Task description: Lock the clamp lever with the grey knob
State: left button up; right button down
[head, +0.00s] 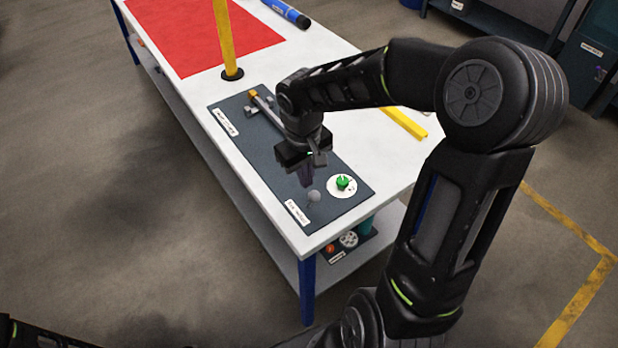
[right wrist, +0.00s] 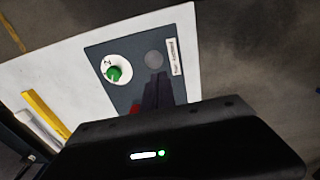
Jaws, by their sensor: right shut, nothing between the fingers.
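The grey knob (head: 314,196) shows as a round ball over the near end of the dark panel. It also shows in the right wrist view (right wrist: 153,60), just beyond my fingertips. The clamp lever's shaft cannot be made out; my right gripper covers that area. My right gripper (head: 306,182) is shut and empty, pointing down just behind the knob in the head view. In the right wrist view its closed fingers (right wrist: 155,84) end close to the knob; whether they touch it I cannot tell. My left gripper is out of view.
A green dial knob (head: 342,182) on a white disc sits right of the grey knob. The dark panel (head: 345,210) lies on a white table. A yellow post (head: 226,40), red mat (head: 180,25), blue tube (head: 285,12) and yellow bar (head: 404,123) are farther back.

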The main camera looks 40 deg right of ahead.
aim_at(314, 196)
jog(key=shift+s+d+f, duration=0.1)
jog(key=shift+s+f, duration=0.3)
jog(key=shift+f, duration=0.2)
jog(key=shift+s+f+b, duration=0.5)
jog(key=shift+s+b, duration=0.1)
jog(key=shift+s, duration=0.4)
jog(key=shift+f, duration=0.1)
jog(key=shift+w, duration=0.5)
